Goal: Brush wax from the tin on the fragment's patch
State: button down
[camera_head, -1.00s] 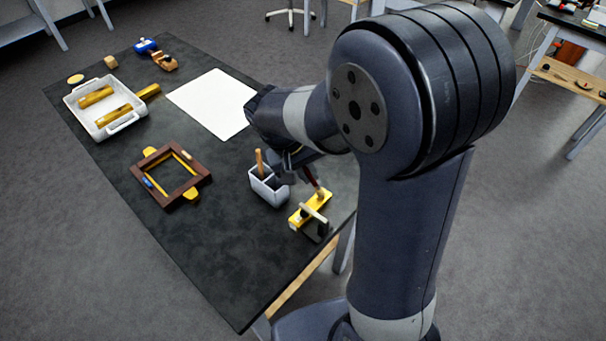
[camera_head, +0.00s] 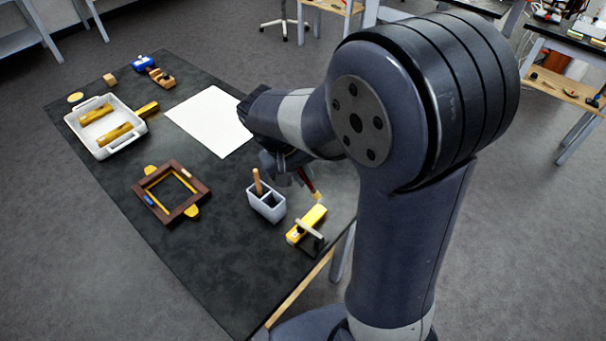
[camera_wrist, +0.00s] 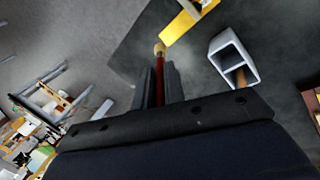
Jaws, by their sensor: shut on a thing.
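My gripper (camera_head: 293,172) is shut on a red-handled brush (camera_wrist: 159,75) with a pale tip, which also shows in the head view (camera_head: 311,186). The brush tip appears apart from a yellow bar (camera_head: 313,217) on the table's near right edge, which has a pale crosspiece and a dark block. This bar also shows in the wrist view (camera_wrist: 182,28). I cannot tell whether it is the fragment. No patch can be made out. A pale yellow disc (camera_head: 75,97) lies at the far left; I cannot tell whether it is the tin.
A grey two-slot holder (camera_head: 266,207) with a wooden stick stands beside the bar. A brown frame (camera_head: 188,177), a white tray (camera_head: 130,142) with yellow pieces, a white sheet (camera_head: 211,121), a wooden tool (camera_head: 162,79) and a blue object (camera_head: 142,63) lie farther off. The near left table is bare.

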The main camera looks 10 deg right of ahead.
jog(key=shift+r+p, duration=1.2)
jog(key=shift+r, duration=0.35)
jog(key=shift+f, duration=0.15)
notch_tip(320, 180, down, 7)
jog(key=b, duration=0.6)
jog(key=shift+f+b, duration=0.7)
jog(key=shift+f, duration=0.3)
dwell(0.4)
